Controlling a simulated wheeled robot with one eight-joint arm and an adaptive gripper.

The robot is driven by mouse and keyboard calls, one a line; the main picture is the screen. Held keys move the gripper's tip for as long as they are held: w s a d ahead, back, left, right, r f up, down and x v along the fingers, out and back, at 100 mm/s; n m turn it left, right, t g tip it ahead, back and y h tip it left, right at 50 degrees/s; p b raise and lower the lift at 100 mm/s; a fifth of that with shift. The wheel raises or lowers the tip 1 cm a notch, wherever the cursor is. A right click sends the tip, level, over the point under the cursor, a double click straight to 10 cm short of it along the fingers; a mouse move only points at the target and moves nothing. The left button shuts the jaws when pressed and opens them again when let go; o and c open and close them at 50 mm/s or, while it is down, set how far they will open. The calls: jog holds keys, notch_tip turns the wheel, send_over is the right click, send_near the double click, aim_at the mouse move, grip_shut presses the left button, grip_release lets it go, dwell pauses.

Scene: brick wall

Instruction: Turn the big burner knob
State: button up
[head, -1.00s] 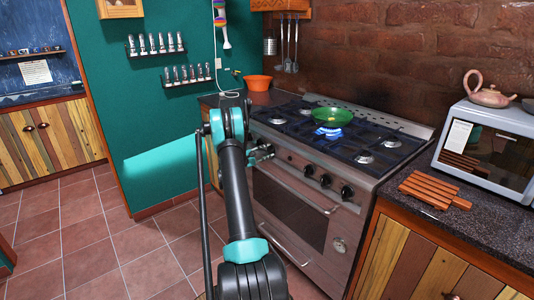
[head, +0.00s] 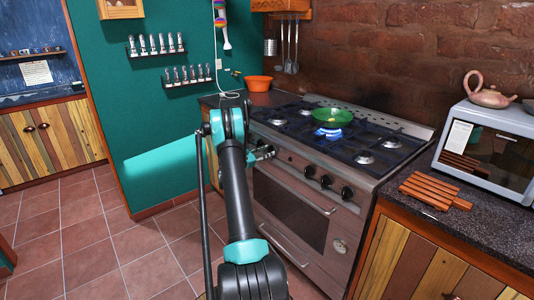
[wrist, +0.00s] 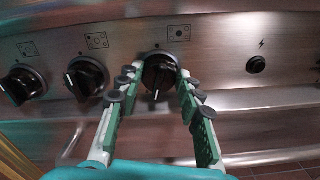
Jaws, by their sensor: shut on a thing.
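The big burner knob (wrist: 160,72) is black and round, on the steel front panel of the stove (head: 300,195). In the wrist view my gripper (wrist: 160,80) has its two green-padded fingers on either side of this knob, shut on it. The knob's white mark points down.
A green pan (head: 331,117) stands over a lit blue flame (head: 327,132). A black button (wrist: 256,64) is right of the held knob. Further knobs (head: 325,181) and an oven handle (head: 299,191) line the stove front. Open tiled floor (head: 100,235) lies left.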

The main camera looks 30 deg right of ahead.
jog(key=shift+f, duration=0.1)
dwell(0.4)
jog(key=o, duration=0.9)
jog(key=shift+c, duration=0.2)
jog(key=a, duration=1.2)
jog(key=shift+s, duration=0.45)
